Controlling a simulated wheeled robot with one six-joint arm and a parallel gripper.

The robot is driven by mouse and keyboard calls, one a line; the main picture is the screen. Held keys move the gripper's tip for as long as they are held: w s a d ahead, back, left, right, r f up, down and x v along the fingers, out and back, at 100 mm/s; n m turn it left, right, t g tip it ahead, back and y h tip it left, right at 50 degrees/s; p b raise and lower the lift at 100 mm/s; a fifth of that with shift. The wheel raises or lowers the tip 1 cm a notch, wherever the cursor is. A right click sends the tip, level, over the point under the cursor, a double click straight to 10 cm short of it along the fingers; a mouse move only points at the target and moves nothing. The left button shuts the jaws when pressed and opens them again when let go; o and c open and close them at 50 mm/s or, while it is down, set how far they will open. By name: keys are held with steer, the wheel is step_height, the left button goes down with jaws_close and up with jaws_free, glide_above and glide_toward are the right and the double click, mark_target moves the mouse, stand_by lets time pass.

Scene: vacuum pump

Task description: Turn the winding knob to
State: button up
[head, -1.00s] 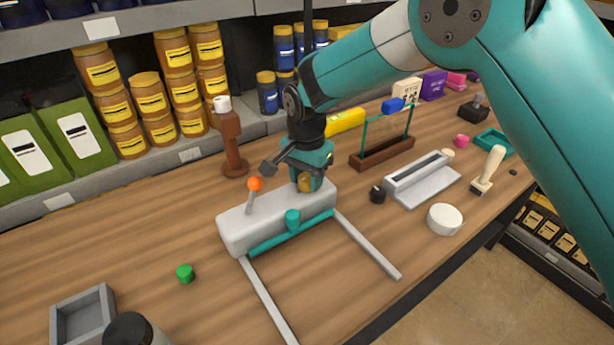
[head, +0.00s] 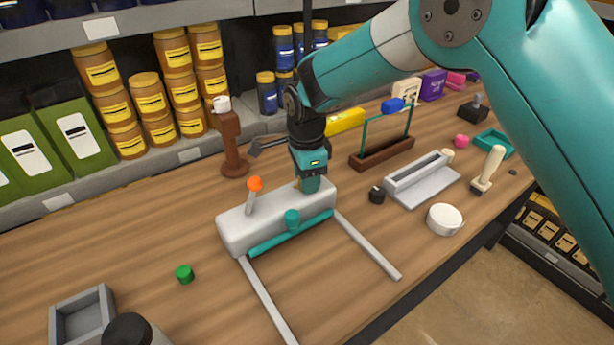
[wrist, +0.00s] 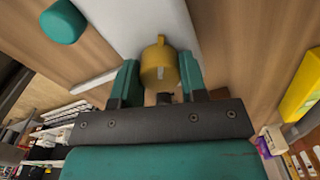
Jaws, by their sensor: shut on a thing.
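The yellow winding knob (wrist: 158,66) sits on the white block-shaped machine (head: 243,233), with a small raised tab on its rim. My gripper (head: 311,184) points down at the right end of the machine. In the wrist view its two teal fingers stand on either side of the knob, shut on it. In the head view the gripper hides most of the knob. An orange-tipped lever (head: 254,186) rises from the machine's left part. A teal bar (head: 290,232) with a round cap runs along its front.
Two pale rails (head: 368,245) run forward from the machine. A green cap (head: 185,274) and a grey tray (head: 82,318) lie to the left. A small black knob (head: 377,195) and a white disc (head: 445,219) lie to the right. A brown stand (head: 232,145) is behind.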

steer(key=shift+r, duration=0.15)
stand_by(0.3)
steer(key=o, duration=0.9)
step_height(320, 180, up, 17)
steer(key=shift+r+b, duration=0.15)
steer(key=shift+b, duration=1.05)
steer(key=s+d+r+n+y, duration=0.1)
steer(key=s+d+r+n, duration=0.1)
steer(key=s+d+n, duration=0.8)
steer(key=s+d+f+n+y, duration=0.1)
steer(key=s+n, duration=0.3)
steer(key=s, duration=0.2)
steer(key=s+d+f+n+y, duration=0.1)
steer(key=s+d+n, duration=0.1)
steer(key=s, duration=0.4)
steer(key=s+d+f+n+y, duration=0.1)
steer(key=s+d+f+n, duration=0.1)
steer(key=s+n, duration=0.3)
steer(key=shift+s+n, duration=0.3)
steer(key=shift+s, duration=0.3)
